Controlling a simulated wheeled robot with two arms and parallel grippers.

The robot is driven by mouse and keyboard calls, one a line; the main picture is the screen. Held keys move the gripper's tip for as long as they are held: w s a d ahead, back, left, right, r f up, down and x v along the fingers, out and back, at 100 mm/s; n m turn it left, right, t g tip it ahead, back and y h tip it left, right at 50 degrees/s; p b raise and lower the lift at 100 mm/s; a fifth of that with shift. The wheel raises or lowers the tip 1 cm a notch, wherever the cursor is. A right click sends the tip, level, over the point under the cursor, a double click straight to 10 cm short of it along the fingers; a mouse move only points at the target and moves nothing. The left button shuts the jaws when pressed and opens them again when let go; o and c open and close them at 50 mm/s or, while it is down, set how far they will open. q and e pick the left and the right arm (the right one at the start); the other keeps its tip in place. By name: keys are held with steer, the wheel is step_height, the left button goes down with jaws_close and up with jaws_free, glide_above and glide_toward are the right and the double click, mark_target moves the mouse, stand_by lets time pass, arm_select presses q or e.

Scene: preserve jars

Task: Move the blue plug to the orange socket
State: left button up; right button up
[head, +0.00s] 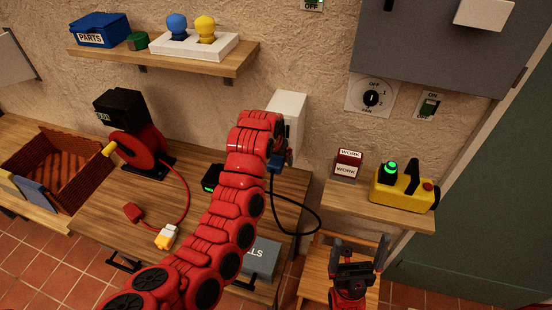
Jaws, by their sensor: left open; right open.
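The blue plug (275,164) shows in part at the lower side of a white box (289,108) on the wall. A black cable (300,207) hangs from it. I cannot tell whether it is seated in the box. My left gripper (284,155) is at the plug, largely hidden behind its own red arm; it is open, and contact is unclear. An orange and white block (167,236), seemingly the orange socket, lies on the wooden bench at the end of a red cable. My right gripper (357,257) is open and empty at the lower right, above a wooden stool.
A red cable reel (138,147) and a brown crate (58,165) stand on the left. A grey box (262,257) sits at the bench front. A small shelf (378,205) holds a yellow device (403,189). The upper shelf (165,58) holds blue and yellow knobs.

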mark_target(276, 158)
arm_select(q)
steer(key=shift+s+r, duration=0.1)
steer(key=shift+r, duration=0.05)
steer(key=b+v, duration=0.3)
steer(key=v, duration=0.2)
steer(key=shift+r, duration=0.3)
steer(key=p+v, duration=0.9)
steer(key=v, duration=0.2)
steer(key=shift+s+r+p, duration=0.2)
steer(key=shift+p, duration=0.2)
steer(key=shift+s+a+f, duration=0.1)
